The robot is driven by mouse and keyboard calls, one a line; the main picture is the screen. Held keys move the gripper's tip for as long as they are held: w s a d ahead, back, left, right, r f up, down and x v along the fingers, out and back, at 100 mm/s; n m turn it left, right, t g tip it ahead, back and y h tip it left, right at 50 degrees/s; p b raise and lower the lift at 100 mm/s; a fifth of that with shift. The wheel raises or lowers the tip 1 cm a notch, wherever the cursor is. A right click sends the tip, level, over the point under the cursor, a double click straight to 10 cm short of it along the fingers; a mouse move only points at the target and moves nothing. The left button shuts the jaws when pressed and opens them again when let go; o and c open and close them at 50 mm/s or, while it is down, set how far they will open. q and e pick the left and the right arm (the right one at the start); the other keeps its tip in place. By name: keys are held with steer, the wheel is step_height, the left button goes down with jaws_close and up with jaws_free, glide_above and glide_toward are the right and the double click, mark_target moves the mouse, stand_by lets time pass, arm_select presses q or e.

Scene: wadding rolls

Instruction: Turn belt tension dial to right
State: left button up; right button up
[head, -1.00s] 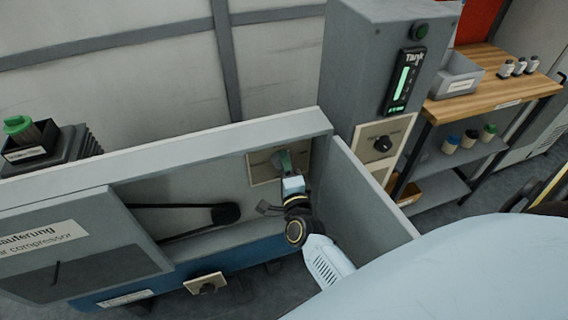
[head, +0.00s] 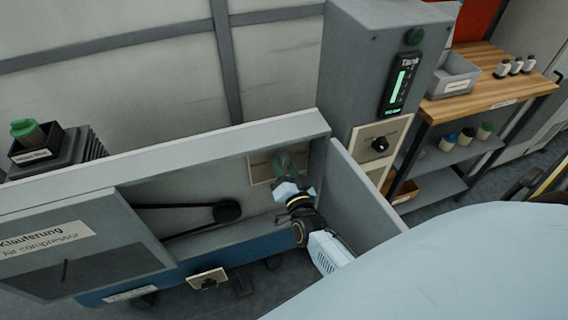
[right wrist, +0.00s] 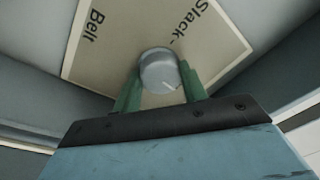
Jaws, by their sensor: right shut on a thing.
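The belt tension dial (right wrist: 158,70) is a round grey knob with a white pointer line, on a beige plate (right wrist: 115,45) lettered "Belt" and "Slack" in the right wrist view. In that view the pointer slants toward the lower right. My right gripper (right wrist: 158,88) has its green fingers on both sides of the dial, shut on it. In the head view my right gripper (head: 290,160) is at the beige plate (head: 260,167) inside the grey housing and hides the dial. My left gripper is not in view.
The housing's grey side panel (head: 365,195) stands close to the right of my right arm. The black belt pulley (head: 227,211) is to its left. A control cabinet (head: 365,75) with another black knob (head: 379,144) stands behind at the right.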

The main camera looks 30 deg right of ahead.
steer(key=shift+n, duration=0.7)
steer(key=o, duration=1)
steer(key=shift+c, duration=0.2)
steer(key=v, duration=1.3)
steer(key=shift+s, duration=0.2)
